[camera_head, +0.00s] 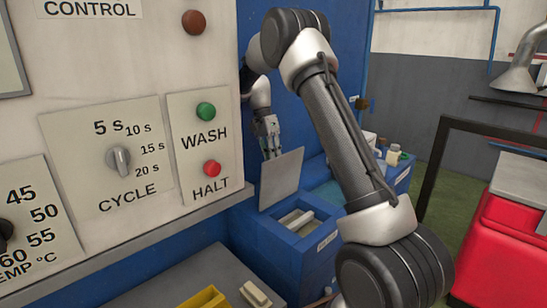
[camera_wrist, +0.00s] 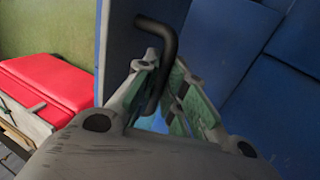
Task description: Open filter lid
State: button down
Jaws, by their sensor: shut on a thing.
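The filter lid (camera_head: 281,180) is a flat grey panel. In the head view it stands raised and tilted above a blue box (camera_head: 290,246), whose open top shows pale parts inside. My gripper (camera_head: 271,155) is at the lid's upper left edge. In the wrist view my gripper (camera_wrist: 165,78) has its green-padded fingers around a dark bent handle (camera_wrist: 158,32) on the lid's face (camera_wrist: 120,50). It is shut on this handle. The handle is hidden in the head view.
A white control panel (camera_head: 150,60) with knobs and buttons fills the left, close to my gripper. A red container (camera_head: 505,245) stands at the right; it also shows in the wrist view (camera_wrist: 55,85). Small items (camera_head: 393,155) sit on the blue unit behind my arm.

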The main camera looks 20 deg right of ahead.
jog(key=shift+f, duration=0.15)
jog(key=c, duration=1.5)
grip_release()
notch_tip(320, 180, up, 10)
jog(key=shift+c, duration=0.3)
